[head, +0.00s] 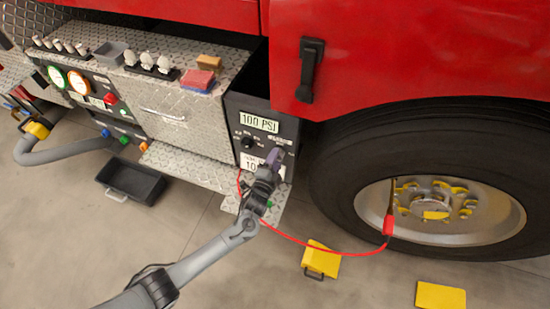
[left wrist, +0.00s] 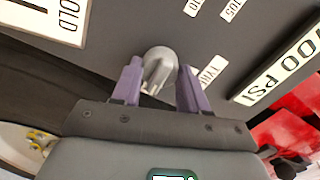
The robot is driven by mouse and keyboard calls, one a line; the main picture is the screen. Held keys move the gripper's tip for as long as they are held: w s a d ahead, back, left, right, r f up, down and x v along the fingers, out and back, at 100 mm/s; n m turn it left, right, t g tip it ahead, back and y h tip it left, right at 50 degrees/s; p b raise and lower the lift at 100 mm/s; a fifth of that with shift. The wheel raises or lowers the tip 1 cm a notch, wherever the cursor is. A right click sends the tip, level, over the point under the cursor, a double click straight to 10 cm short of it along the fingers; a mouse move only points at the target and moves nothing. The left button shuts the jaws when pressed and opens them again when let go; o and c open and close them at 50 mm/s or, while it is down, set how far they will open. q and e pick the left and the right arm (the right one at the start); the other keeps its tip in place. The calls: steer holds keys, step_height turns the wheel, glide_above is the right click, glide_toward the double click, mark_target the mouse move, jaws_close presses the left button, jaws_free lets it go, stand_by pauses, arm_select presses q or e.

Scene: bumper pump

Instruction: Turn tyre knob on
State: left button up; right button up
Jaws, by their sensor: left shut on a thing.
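The tyre knob (left wrist: 158,68) is a silver-grey rounded knob on the dark panel (left wrist: 120,35), near a small label that appears to read TYRE (left wrist: 211,70). My left gripper (left wrist: 160,75) has its purple fingers on either side of the knob and is shut on it. In the head view, the left gripper (head: 274,156) is at the right part of the control panel (head: 236,104), below the 100 PSI sign (head: 259,122). The gripper hides most of the knob there. My right gripper is in neither view.
A large tyre (head: 335,165) stands right of the panel. A red hose (head: 320,248) runs from the panel area to the wheel, passing behind my left arm. Yellow chocks (head: 321,258) and a black tray (head: 131,180) lie on the floor. A black knob (head: 247,142) sits left on the panel.

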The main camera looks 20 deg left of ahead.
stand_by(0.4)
arm_select(q)
steer(key=o, duration=1.1)
steer(key=shift+c, duration=0.2)
steer(key=s+p, duration=0.3)
steer(key=s, duration=0.7)
steer(key=shift+s+r+p, duration=0.3)
steer(key=shift+s+p, duration=0.1)
steer(key=shift+d, duration=0.1)
